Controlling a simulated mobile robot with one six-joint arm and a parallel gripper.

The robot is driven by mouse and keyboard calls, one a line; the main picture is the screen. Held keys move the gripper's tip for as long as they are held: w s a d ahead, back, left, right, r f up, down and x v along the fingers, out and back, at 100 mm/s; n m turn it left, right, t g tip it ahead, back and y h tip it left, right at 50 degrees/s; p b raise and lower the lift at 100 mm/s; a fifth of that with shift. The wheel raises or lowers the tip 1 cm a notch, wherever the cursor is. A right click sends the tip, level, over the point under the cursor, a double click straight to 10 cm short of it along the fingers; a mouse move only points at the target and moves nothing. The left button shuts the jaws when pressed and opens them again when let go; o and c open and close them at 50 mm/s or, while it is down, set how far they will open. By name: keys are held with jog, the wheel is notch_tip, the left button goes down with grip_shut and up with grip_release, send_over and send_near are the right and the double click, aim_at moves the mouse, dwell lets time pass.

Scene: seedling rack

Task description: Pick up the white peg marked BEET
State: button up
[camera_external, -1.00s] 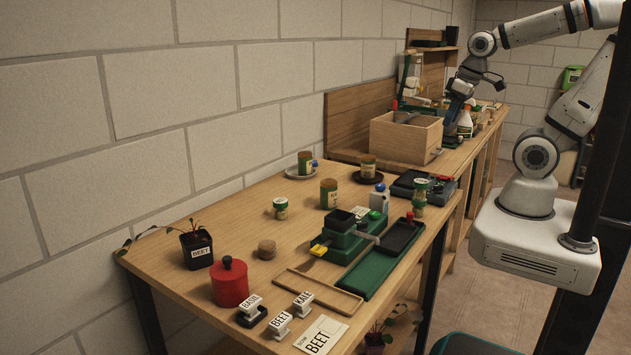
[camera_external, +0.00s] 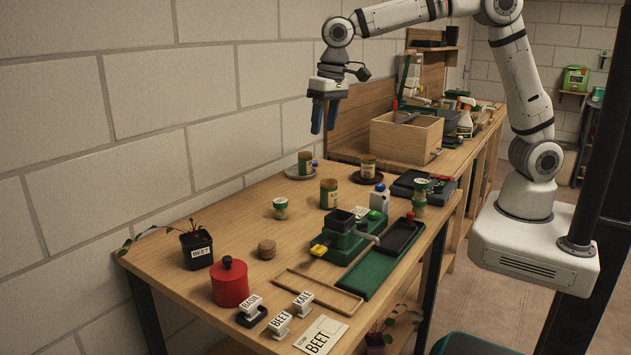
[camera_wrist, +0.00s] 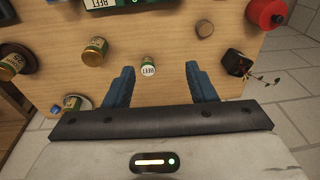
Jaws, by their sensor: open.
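The white peg marked BEET (camera_external: 280,325) stands at the near end of the table, between the pegs marked BASIL (camera_external: 251,308) and KALE (camera_external: 302,304). My gripper (camera_external: 324,116) is high above the far part of the table, well away from the peg. Its blue fingers point down, are apart and hold nothing. In the wrist view my gripper (camera_wrist: 160,85) spans a small jar with a green band (camera_wrist: 148,67) on the table far below. The BEET peg does not show in the wrist view.
A BEET card (camera_external: 320,337) lies right of the peg. A red canister (camera_external: 230,283) and a potted seedling labelled BEET (camera_external: 196,248) stand to the left. A shallow wooden tray (camera_external: 318,290) and a green tray machine (camera_external: 350,240) lie behind the pegs.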

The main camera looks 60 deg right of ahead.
jog(key=a+f, duration=0.5)
jog(key=a, duration=0.6)
jog(key=g, duration=0.1)
send_over(279, 318)
jog(key=shift+h, duration=0.4)
jog(key=f, duration=1.6)
jog(key=shift+a+f+b, duration=0.2)
jog(key=shift+b, duration=0.1)
jog(key=shift+s+f, duration=0.15)
jog(key=shift+f, duration=0.15)
notch_tip(279, 318, down, 7)
jog(key=p, duration=0.2)
jog(key=shift+d+p, duration=0.15)
jog(key=shift+p, duration=0.2)
jog(key=shift+c, duration=0.2)
jog(key=c, duration=0.7)
